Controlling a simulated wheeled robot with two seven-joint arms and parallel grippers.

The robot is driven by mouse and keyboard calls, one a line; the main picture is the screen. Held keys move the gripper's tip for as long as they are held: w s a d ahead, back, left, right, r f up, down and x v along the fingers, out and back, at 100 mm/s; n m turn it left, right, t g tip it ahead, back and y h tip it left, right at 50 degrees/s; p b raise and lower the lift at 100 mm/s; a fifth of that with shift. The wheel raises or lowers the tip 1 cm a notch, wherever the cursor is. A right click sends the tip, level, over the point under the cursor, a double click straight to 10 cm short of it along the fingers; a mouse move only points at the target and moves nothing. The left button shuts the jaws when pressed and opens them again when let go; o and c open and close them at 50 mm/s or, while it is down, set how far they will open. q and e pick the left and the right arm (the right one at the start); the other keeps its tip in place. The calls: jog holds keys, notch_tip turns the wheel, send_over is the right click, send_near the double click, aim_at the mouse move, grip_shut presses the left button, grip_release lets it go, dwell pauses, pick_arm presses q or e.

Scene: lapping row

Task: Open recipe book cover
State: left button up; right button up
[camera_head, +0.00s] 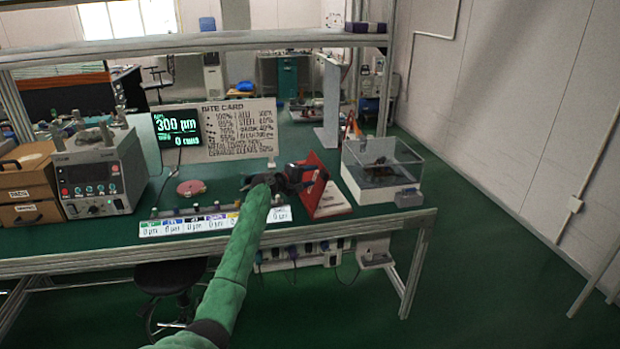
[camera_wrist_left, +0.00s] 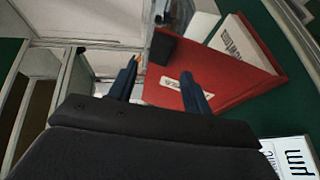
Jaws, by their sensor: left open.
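The recipe book has a red cover (camera_head: 313,190) and stands near the right part of the bench. The cover is raised at a steep tilt, with white pages (camera_head: 333,204) showing low on its right. In the left wrist view the red cover (camera_wrist_left: 235,84) carries a white label, and a white printed page (camera_wrist_left: 238,42) shows beyond its edge. My left gripper (camera_head: 318,175) is open at the cover's upper part. In the wrist view its two dark fingers (camera_wrist_left: 159,72) overlap the cover's edge region; I cannot tell whether they touch it. My right gripper is out of view.
A clear box (camera_head: 383,168) stands close to the right of the book. Labelled strips (camera_head: 190,224) lie along the bench front. A pink disc (camera_head: 193,187), a rate card board (camera_head: 240,128) and a control unit (camera_head: 95,175) are to the left. A shelf rail crosses above.

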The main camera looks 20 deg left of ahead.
pick_arm(q)
jog(key=b+v, duration=0.1)
jog(key=v, duration=0.6)
jog(key=shift+s+b, duration=0.2)
jog(key=shift+b, duration=0.15)
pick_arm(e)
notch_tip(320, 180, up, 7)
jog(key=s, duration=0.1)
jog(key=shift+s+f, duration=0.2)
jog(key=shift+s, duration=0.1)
pick_arm(q)
jog(key=shift+a+f, duration=0.1)
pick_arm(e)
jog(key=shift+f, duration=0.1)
